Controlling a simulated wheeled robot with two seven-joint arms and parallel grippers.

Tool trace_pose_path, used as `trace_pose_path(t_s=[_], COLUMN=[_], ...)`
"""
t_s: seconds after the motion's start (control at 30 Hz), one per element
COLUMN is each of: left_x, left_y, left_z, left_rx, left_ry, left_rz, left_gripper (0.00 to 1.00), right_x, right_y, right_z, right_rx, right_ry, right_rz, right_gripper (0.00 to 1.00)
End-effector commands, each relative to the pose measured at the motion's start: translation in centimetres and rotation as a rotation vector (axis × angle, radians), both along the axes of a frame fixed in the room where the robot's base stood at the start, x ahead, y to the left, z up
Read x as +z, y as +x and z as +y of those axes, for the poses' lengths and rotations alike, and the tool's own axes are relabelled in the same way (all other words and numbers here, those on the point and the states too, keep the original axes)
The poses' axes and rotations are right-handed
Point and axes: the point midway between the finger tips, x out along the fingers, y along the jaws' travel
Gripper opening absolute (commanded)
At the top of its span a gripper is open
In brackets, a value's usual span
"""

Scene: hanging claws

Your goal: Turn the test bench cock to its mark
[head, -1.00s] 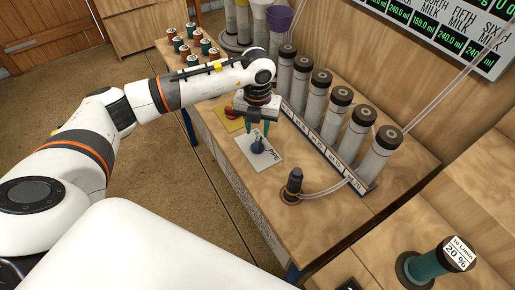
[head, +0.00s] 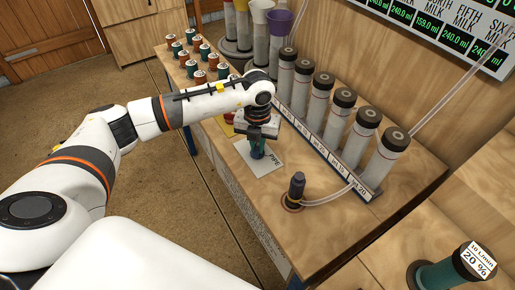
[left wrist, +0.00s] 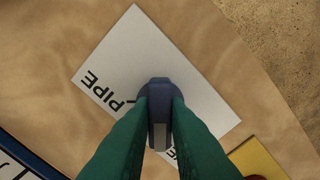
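The test bench cock (left wrist: 159,88) is a dark blue handle with a grey stripe, standing on a white plate (left wrist: 205,100) lettered "PIPE". The same plate (head: 272,163) lies on the wooden bench in the head view. My left gripper (head: 257,150) points down over the cock and mostly hides it there. In the left wrist view its green fingers (left wrist: 160,100) lie along both sides of the handle, with no clear gap. They look shut on it. A mark for the cock cannot be made out. My right gripper is in neither view.
A dark upright fitting (head: 295,187) with a clear hose stands right of the plate. A row of capped clear tubes (head: 337,117) stands behind. Several small red and green bottles (head: 195,58) stand at the far left. A yellow plate (left wrist: 255,160) lies beside the white one.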

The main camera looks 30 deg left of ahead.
Motion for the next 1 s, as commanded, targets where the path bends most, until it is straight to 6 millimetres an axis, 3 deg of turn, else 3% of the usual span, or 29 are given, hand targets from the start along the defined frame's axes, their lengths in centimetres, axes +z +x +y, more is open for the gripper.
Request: trace_pose_path(t_s=[0.17, 0.6, 1.0], left_x=[-0.1, -0.1, 0.0], left_y=[0.0, 0.0, 0.0], left_z=[0.0, 0.0, 0.0], left_rx=[-0.020, -0.477, -0.529], left_ry=[-0.001, 0.000, -0.001], left_rz=[-0.001, -0.001, 0.000], left_gripper=[0.00, 0.00, 0.00], right_x=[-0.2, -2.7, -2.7], right_y=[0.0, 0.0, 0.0], right_z=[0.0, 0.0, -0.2], right_rx=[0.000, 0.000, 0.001], right_ry=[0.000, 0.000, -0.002], right_rz=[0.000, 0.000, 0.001], right_gripper=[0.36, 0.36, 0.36])
